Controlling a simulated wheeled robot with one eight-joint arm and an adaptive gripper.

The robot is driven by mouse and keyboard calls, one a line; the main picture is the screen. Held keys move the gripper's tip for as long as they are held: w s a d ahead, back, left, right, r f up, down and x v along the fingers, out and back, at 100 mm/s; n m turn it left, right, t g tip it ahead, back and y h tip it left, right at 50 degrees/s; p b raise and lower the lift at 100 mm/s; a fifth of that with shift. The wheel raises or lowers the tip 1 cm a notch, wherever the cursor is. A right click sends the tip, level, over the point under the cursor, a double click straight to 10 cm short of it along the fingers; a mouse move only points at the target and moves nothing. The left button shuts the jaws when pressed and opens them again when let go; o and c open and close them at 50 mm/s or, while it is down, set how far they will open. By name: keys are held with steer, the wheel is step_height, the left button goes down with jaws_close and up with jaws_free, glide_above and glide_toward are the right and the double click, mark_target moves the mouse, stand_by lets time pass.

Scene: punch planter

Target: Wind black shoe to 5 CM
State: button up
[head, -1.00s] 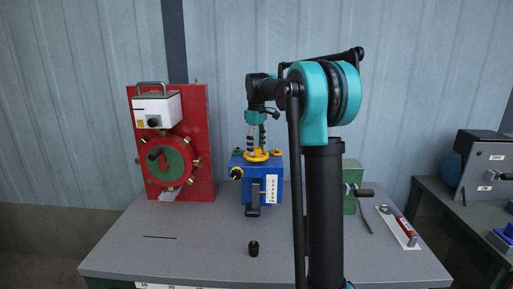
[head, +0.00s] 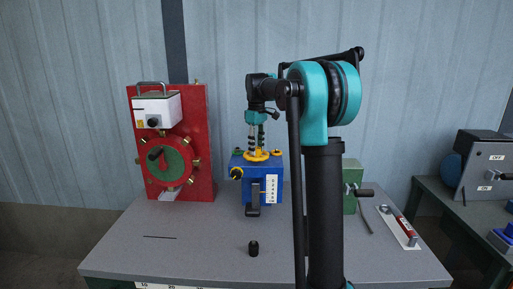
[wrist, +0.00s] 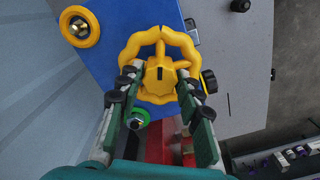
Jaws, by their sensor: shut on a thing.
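The blue box (head: 240,187) stands on the table with a yellow handwheel (head: 256,155) on its top. The black shoe (head: 253,197) is on the box's front, beside a white scale (head: 271,190) with marks too small to read. My gripper (head: 256,148) points down onto the handwheel. In the wrist view my gripper (wrist: 159,82) has its two fingers on either side of the handwheel's hub (wrist: 160,74), shut on it. The fingertips partly cover the wheel's rim (wrist: 137,43).
A red panel (head: 202,150) with a green disc stands left of the box. A small black knob (head: 253,248) stands on the grey table (head: 195,255) in front. A green box (head: 352,173) with a crank is at right, partly behind my arm.

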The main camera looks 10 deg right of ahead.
steer(key=m, duration=0.3)
steer(key=shift+m, duration=0.4)
steer(key=m, duration=0.3)
steer(key=shift+m, duration=0.3)
steer(key=m, duration=0.6)
steer(key=o, duration=1.2)
steer(key=shift+c, duration=0.2)
step_height(320, 180, up, 12)
